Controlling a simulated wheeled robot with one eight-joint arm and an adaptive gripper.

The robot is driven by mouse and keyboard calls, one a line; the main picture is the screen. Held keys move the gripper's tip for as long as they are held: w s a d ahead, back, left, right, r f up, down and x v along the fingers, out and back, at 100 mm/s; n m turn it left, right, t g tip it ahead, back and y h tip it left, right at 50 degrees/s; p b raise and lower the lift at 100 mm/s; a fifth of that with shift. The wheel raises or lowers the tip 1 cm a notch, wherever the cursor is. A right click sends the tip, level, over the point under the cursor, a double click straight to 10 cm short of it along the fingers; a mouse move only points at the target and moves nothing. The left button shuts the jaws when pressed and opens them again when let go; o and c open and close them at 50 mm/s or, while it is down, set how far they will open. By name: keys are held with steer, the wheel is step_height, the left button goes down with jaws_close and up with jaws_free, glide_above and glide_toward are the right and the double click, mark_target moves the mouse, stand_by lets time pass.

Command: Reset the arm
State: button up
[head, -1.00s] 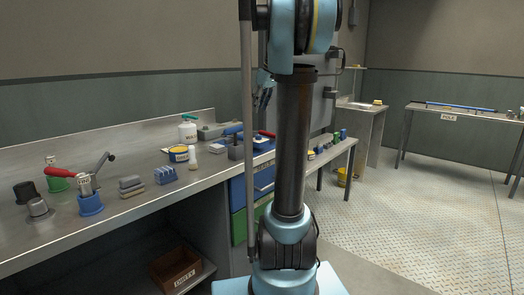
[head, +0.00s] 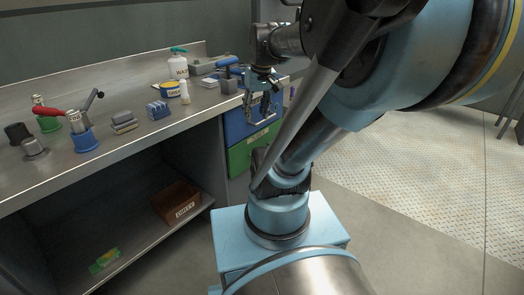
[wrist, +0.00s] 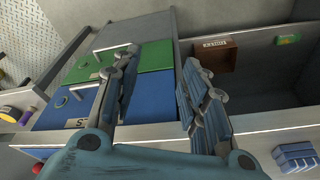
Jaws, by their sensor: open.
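My gripper (head: 262,104) is at the end of my arm, just in front of the blue drawer (head: 240,122) below the bench top, pointing down. Its fingers are apart and nothing is between them. In the wrist view my gripper (wrist: 158,66) shows two spread fingers, with the blue drawer (wrist: 70,108) and green drawer (wrist: 150,55) beyond them. I cannot tell whether a finger touches the drawer front.
The steel bench (head: 115,152) runs along the left. A brown box (head: 176,203) sits below. Floor at right is clear.

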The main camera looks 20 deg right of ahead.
steer(key=s+f+m, duration=0.2)
steer(key=s+f, duration=0.7)
steer(key=f, duration=0.1)
steer(key=shift+f+h, duration=0.35)
steer(key=shift+h, duration=0.05)
